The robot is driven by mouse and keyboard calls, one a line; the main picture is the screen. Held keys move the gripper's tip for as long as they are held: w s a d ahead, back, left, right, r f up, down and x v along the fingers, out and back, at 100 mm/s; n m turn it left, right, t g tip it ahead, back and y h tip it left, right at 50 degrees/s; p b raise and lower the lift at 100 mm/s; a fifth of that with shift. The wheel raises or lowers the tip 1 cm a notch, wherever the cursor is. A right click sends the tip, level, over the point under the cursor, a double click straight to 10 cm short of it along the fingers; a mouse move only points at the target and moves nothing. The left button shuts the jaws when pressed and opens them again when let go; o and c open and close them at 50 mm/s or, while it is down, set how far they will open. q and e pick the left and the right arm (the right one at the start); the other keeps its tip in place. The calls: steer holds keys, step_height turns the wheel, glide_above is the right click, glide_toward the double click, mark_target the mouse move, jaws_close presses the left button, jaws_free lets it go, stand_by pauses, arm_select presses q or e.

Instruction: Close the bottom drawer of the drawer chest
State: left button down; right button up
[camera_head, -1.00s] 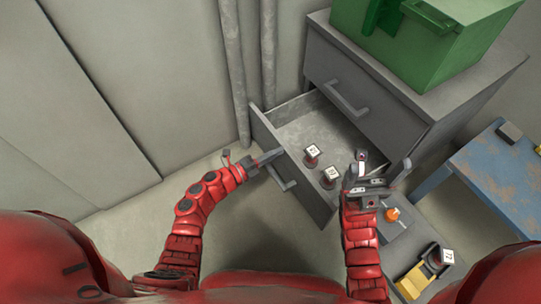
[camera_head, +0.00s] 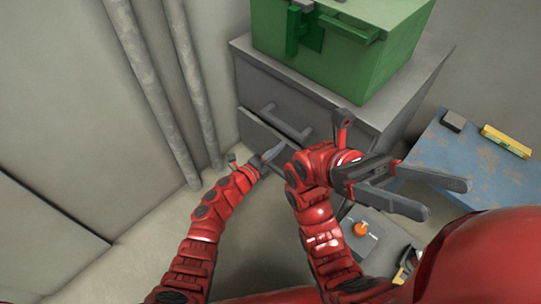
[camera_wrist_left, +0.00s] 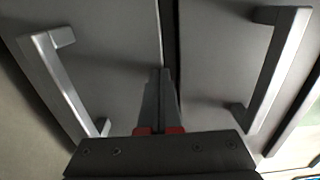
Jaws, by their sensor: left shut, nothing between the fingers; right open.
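The grey drawer chest (camera_head: 262,82) stands in the upper middle of the head view. Its bottom drawer (camera_head: 250,127) looks closed or nearly so; its inside no longer shows, and my left arm hides part of its front. My left gripper (camera_head: 276,151) is shut and empty, with its tips at the drawer front. In the left wrist view its closed fingers (camera_wrist_left: 158,80) point at the seam between two grey fronts, with a handle (camera_wrist_left: 68,85) on the left and another (camera_wrist_left: 277,70) on the right. My right gripper (camera_head: 445,199) is open and empty, right of the chest.
A green box (camera_head: 385,62) sits on the chest. A worn blue table (camera_head: 450,150) at the right carries a yellow item (camera_head: 506,142) and a dark block. A grey unit with an orange knob (camera_head: 361,230) stands below my right gripper. Pipes (camera_head: 160,85) run along the left wall.

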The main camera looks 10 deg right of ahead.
arm_select(q)
steer(key=shift+x, duration=0.85)
arm_select(e)
steer(key=shift+s+d+n+t+h, duration=0.5)
steer(key=shift+s+d+t, duration=0.35)
steer(key=shift+s+t, duration=0.25)
arm_select(q)
steer(key=shift+w+r, duration=0.1)
steer(key=shift+r, duration=0.15)
